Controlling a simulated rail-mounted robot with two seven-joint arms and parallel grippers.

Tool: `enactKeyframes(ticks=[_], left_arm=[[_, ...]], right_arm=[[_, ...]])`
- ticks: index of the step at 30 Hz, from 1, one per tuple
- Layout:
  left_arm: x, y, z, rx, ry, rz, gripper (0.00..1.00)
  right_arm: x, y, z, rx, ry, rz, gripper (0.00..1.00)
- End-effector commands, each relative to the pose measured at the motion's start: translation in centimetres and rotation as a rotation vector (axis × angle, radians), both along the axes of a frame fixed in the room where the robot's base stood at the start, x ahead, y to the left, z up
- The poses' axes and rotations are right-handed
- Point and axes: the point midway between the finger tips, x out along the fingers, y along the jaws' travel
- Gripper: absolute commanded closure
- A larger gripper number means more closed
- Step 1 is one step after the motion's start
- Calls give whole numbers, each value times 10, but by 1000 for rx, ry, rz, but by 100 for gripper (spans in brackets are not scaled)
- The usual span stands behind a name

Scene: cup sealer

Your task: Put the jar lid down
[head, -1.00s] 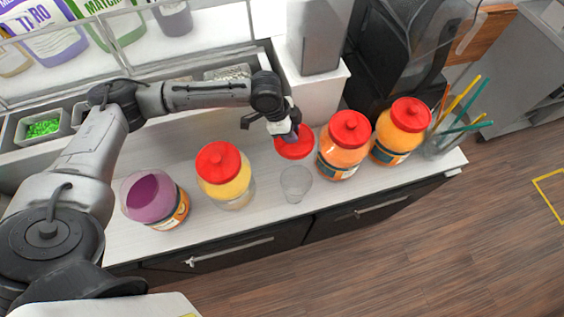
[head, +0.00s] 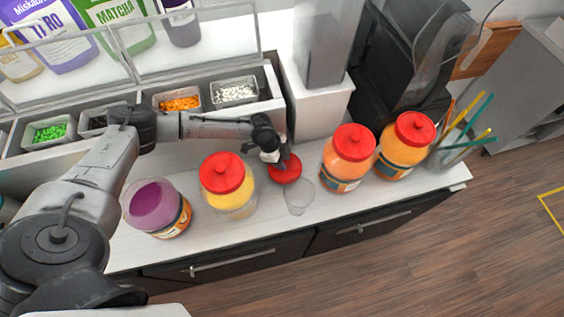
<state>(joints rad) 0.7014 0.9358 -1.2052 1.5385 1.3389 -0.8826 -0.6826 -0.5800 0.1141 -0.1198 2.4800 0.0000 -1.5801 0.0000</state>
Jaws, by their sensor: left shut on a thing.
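The red jar lid (head: 286,171) is low over the white counter (head: 262,238), behind a clear cup. I cannot tell whether it touches the counter. My left gripper (head: 277,161) is above the lid, shut on it; the fingertips are small and partly hidden. An open jar with purple contents (head: 152,204) stands at the left of the counter without a lid. My right gripper is not in view.
A clear cup (head: 299,197) stands just in front of the lid. A red-lidded yellow jar (head: 229,187) is to the left, and two red-lidded orange jars (head: 347,158) (head: 402,146) are to the right. Straws in a holder (head: 447,150) stand at the right end. Topping trays (head: 180,103) line the back.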

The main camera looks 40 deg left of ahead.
Motion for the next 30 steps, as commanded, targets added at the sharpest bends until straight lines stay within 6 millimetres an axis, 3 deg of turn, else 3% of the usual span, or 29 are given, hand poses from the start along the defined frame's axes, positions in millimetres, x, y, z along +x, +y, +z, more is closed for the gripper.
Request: enactKeyframes(ticks=[6, 18, 19, 27, 30], left_arm=[[0, 0, -18, 0, 0, 1, 93], [0, -1, -23, 0, 1, 0, 93], [0, -1, -23, 0, 1, 0, 69], [0, 0, -22, 0, 0, 0, 44], [0, 0, -22, 0, 0, 0, 44]], right_arm=[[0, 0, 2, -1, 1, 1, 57], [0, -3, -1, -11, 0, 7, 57], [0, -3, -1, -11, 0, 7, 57], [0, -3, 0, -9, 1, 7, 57], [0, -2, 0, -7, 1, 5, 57]])
